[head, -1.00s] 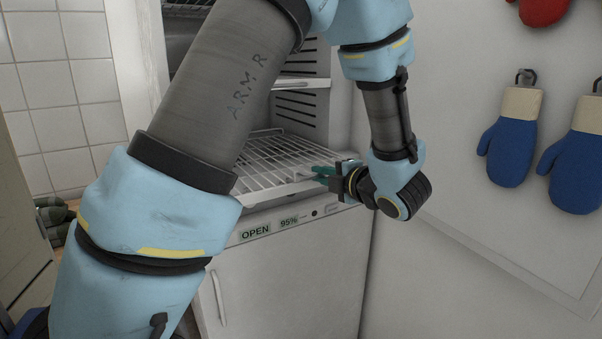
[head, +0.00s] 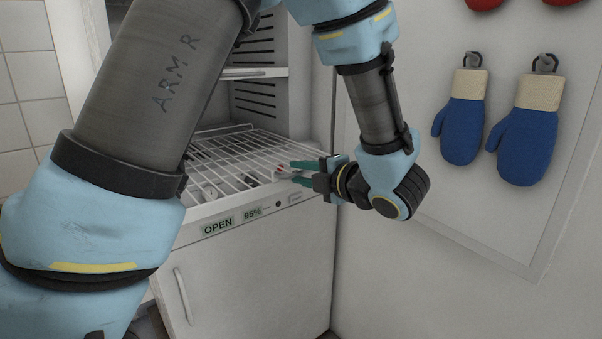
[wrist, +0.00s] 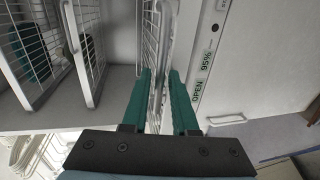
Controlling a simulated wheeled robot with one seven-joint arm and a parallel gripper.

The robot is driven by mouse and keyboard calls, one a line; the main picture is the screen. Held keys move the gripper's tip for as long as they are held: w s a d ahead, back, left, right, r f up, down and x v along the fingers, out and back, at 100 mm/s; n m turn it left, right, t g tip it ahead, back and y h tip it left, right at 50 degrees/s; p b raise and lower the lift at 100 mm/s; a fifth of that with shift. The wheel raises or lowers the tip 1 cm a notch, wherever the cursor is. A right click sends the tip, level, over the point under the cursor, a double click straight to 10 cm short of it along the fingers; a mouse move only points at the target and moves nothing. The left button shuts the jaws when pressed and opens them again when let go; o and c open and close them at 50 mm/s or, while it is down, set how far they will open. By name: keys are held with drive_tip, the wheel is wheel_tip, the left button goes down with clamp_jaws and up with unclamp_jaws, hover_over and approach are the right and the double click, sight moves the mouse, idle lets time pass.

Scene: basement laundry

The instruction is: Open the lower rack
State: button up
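The lower rack (head: 240,158) is a white wire shelf low inside the open white cabinet, above the front strip with OPEN and 95% labels. In the wrist view its wire edge (wrist: 150,40) and a pale bar stand upright in the picture. My gripper (head: 300,172) is at the rack's front right edge, with its two green fingers parted. In the wrist view my gripper (wrist: 161,88) has one finger on either side of the rack's front bar. A gap shows between the fingers, and I cannot tell whether either touches the bar.
Another wire rack (wrist: 72,40) shows at the left of the wrist view. A closed lower door with a handle (head: 182,296) is under the label strip. Blue mitts (head: 463,130) hang on the right wall. The floor right of the cabinet is mostly out of view.

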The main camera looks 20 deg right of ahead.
drive_tip(key=shift+o, duration=1)
drive_tip(key=b+v, duration=0.1)
drive_tip(key=v, duration=0.9)
drive_tip(key=shift+s, duration=0.35)
drive_tip(key=shift+d+r, duration=0.1)
drive_tip(key=shift+d, duration=0.1)
